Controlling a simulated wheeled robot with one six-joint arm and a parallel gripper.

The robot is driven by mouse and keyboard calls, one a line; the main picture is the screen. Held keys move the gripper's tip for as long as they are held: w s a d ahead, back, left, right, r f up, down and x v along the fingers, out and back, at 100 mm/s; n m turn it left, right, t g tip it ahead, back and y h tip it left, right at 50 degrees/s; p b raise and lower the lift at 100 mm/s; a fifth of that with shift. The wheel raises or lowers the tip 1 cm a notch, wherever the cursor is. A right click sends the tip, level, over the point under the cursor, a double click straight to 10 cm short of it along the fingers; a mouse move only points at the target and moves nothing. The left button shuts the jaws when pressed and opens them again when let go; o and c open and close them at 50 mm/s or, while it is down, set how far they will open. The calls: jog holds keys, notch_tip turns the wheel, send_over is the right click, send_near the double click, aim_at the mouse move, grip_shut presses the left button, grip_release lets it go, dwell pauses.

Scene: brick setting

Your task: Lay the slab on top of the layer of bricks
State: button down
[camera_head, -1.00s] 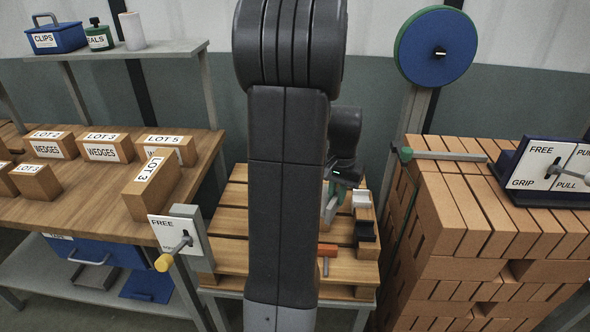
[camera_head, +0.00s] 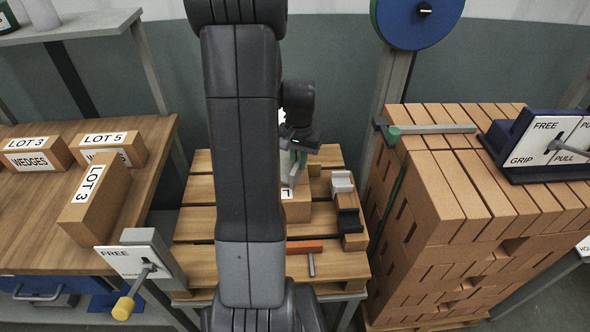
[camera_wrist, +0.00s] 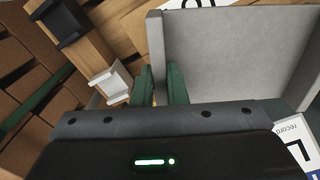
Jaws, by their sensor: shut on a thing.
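My gripper (camera_head: 298,158) is over the slatted wooden pallet (camera_head: 195,222), largely behind my arm in the head view. In the wrist view its green fingers (camera_wrist: 160,80) are shut on the thin wall of a grey, flanged piece (camera_wrist: 235,50). The grey piece also shows in the head view (camera_head: 289,170); whether it is the slab I cannot tell. Just below it is a tan block with a white label (camera_head: 296,208), partly hidden by my arm. A tall strapped stack of bricks (camera_head: 440,190) stands to the right, its top courses bare in front.
A white bracket (camera_head: 342,182) and a black one (camera_head: 349,222) sit at the pallet's right side. An orange bar (camera_head: 304,246) lies in front. A bench (camera_head: 40,215) with labelled blocks is left, with a lever plate (camera_head: 137,262). A FREE/GRIP panel (camera_head: 540,145) tops the stack.

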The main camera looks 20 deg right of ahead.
jog(key=shift+f, duration=2)
jog(key=shift+f, duration=0.2)
jog(key=c, duration=1.5)
grip_release()
jog(key=shift+o, duration=0.2)
notch_tip(320, 180, up, 12)
jog(key=shift+r, duration=0.2)
